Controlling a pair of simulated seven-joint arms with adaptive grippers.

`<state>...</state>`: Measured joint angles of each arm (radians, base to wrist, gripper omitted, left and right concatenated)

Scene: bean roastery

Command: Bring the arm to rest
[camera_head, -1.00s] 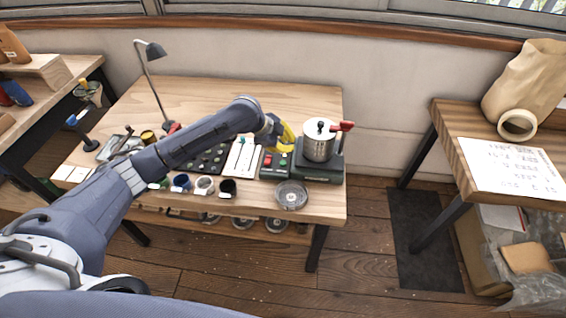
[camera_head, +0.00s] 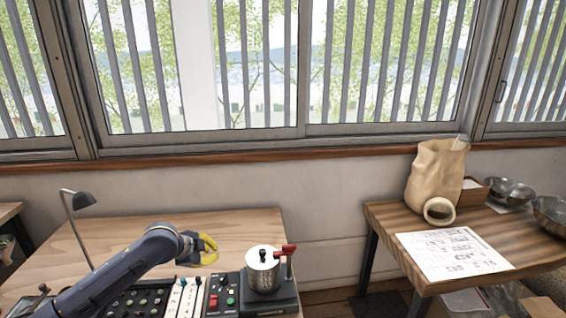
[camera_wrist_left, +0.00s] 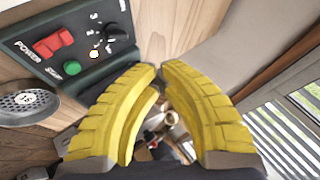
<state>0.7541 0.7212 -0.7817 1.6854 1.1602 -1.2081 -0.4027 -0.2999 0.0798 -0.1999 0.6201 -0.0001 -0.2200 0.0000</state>
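My left gripper (camera_head: 208,249) is above the wooden bench, to the left of and a little higher in the picture than the steel canister (camera_head: 262,270) with its red handle. In the left wrist view its yellow fingers (camera_wrist_left: 158,70) curve together with their tips nearly meeting, and I see nothing held between them. The left arm (camera_head: 125,272) comes in from the lower left over the bench. My right gripper is in neither current view.
The bench (camera_head: 245,222) carries a control box (camera_head: 222,297) with red and green buttons, a slider panel (camera_head: 185,298) and a desk lamp (camera_head: 80,199). A side table at right holds a paper bag (camera_head: 436,175), a written sheet (camera_head: 452,252) and metal bowls (camera_head: 510,190).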

